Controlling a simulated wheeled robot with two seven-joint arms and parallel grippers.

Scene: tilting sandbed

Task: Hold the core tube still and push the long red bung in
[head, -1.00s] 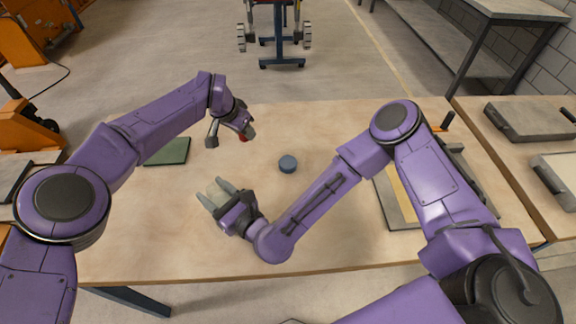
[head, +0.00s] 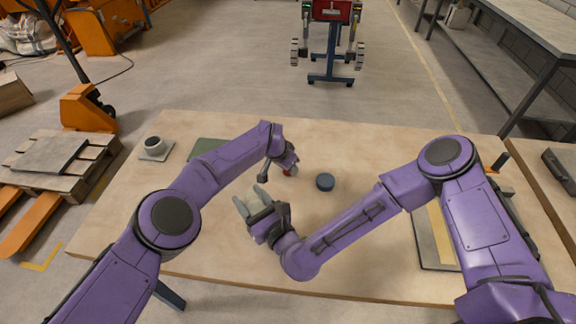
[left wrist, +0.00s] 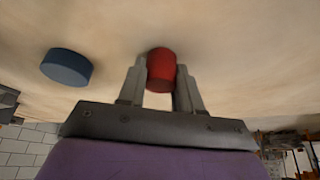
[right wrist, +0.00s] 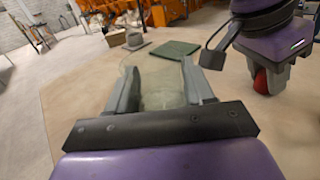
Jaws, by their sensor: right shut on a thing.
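The core tube (right wrist: 160,88) is clear and hard to make out. It shows faintly between the fingers of my right gripper (right wrist: 160,85) in the right wrist view. In the head view my right gripper (head: 252,200) is shut on it above the table, left of the blue disc. The red bung (left wrist: 161,70) stands between the fingers of my left gripper (left wrist: 160,85), which close on its sides. It also shows in the right wrist view (right wrist: 261,80), apart from the tube. In the head view my left gripper (head: 288,165) mostly hides it.
A blue disc (head: 325,182) lies on the wooden table (head: 350,275) right of the grippers. A green mat (head: 207,149) and a grey cup (head: 153,144) are at the far left. A framed tray (head: 431,240) lies at the right, partly behind my right arm.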

